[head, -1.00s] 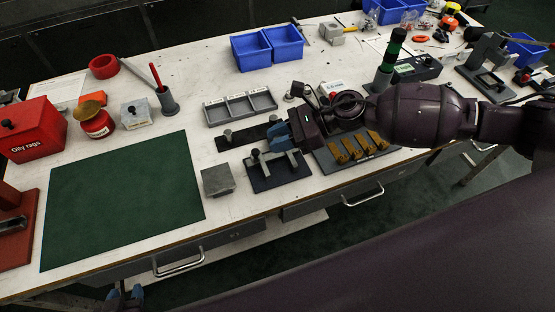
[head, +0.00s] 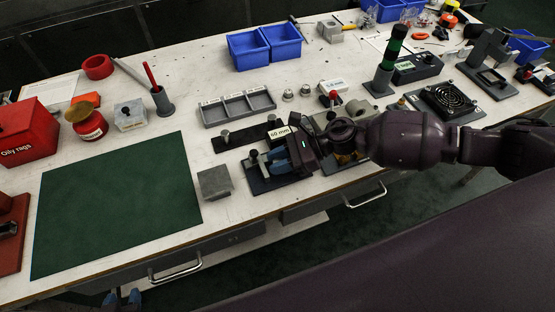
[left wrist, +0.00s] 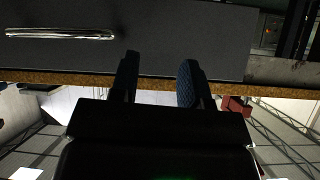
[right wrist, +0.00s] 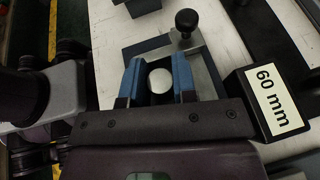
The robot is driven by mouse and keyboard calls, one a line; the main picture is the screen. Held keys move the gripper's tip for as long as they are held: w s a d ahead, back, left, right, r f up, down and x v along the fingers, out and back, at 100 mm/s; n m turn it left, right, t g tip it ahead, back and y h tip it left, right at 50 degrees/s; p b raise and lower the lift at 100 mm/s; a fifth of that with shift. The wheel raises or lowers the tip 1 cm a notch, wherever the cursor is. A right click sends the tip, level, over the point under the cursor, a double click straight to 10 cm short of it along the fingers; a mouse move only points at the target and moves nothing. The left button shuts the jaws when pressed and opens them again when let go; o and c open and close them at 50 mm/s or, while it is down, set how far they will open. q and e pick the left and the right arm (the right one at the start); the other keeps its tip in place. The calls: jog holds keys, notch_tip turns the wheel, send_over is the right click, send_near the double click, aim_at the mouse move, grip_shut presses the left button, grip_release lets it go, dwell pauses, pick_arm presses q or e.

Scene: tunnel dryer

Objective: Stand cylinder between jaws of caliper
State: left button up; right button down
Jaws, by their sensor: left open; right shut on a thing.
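The caliper is a dark base plate (head: 262,184) with grey metal jaws and a black knob (head: 253,154), at the table's front edge. In the right wrist view its knob (right wrist: 186,19) and a metal jaw (right wrist: 203,72) lie just beyond my fingers. My right gripper (head: 283,158) is over the caliper, shut on a cylinder whose pale round top (right wrist: 160,81) shows between the blue fingers. Whether the cylinder touches the base is hidden. My left gripper (head: 123,297) is open and empty, low in front of the table; its fingers also show in the left wrist view (left wrist: 158,82).
A block labelled 60 mm (right wrist: 268,103) stands close beside my right gripper. A grey block (head: 214,183) sits left of the caliper, and a dark strip with a peg (head: 231,143) lies behind it. The green mat (head: 115,205) is clear.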

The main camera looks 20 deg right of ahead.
jog(key=shift+f, duration=0.25)
jog(key=c, duration=0.9)
grip_release()
jog(key=shift+r, duration=0.15)
jog(key=shift+w, duration=0.1)
jog(key=shift+r, duration=0.2)
jog(key=shift+d+r, duration=0.1)
jog(key=shift+d, duration=0.15)
jog(key=v, duration=1.1)
jog(key=shift+s+d, duration=0.25)
